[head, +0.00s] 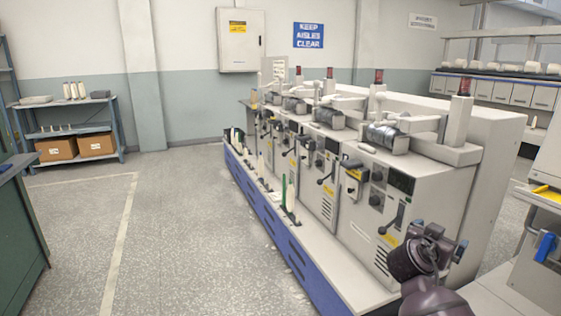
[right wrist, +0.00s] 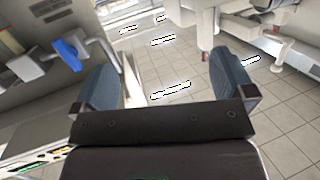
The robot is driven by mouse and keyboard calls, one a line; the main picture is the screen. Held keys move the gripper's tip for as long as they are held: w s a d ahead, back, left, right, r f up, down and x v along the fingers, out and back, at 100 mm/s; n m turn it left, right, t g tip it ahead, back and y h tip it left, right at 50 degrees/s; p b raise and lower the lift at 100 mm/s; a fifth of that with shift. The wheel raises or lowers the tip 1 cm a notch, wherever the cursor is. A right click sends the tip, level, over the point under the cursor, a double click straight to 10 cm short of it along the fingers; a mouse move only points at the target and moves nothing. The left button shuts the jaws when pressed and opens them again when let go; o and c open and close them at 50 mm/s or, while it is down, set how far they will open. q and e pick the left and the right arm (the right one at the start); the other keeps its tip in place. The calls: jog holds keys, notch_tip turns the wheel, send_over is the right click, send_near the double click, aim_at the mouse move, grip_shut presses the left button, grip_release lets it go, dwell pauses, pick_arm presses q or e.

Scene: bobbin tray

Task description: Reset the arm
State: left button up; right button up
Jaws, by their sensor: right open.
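My right arm comes into the head view at the lower right, and its dark gripper (head: 447,247) is raised in front of the near end of the winding machine (head: 345,272). In the right wrist view the two blue-grey fingers of this gripper (right wrist: 160,80) stand wide apart. Nothing is between them; tiled floor and part of a machine show beyond. My left gripper is in neither view.
A machine unit with a blue handle (head: 544,247) and a yellow tray (head: 547,193) stands at the right. A shelf with cardboard boxes (head: 57,149) stands at the back left. A green cabinet (head: 20,235) is at the left edge. The floor aisle (head: 175,225) is clear.

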jog(key=s+a+f+n+t+y+p, duration=0.15)
jog(key=s+f+n+y, duration=0.25)
jog(key=s+f, duration=0.45)
jog(key=s+a+f+n+g+y+p, duration=0.1)
jog(key=s+a+f+n+y+p, duration=0.25)
jog(key=s+f, duration=0.55)
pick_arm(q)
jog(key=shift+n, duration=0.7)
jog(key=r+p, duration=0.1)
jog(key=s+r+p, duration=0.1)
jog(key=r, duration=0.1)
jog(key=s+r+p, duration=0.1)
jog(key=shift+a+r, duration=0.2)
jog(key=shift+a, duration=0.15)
pick_arm(e)
jog(key=s+a+f+n+y, duration=0.1)
jog(key=s+a+n+y, duration=0.1)
jog(key=s, duration=1.1)
jog(key=s+a+f+n+y, duration=0.1)
jog(key=s+a+n+y, duration=0.1)
jog(key=s, duration=1.1)
jog(key=shift+a+f+y, duration=0.2)
jog(key=shift+a+y, duration=0.2)
jog(key=shift+y, duration=0.15)
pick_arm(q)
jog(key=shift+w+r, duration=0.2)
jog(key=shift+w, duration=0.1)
pick_arm(e)
jog(key=shift+s, duration=0.1)
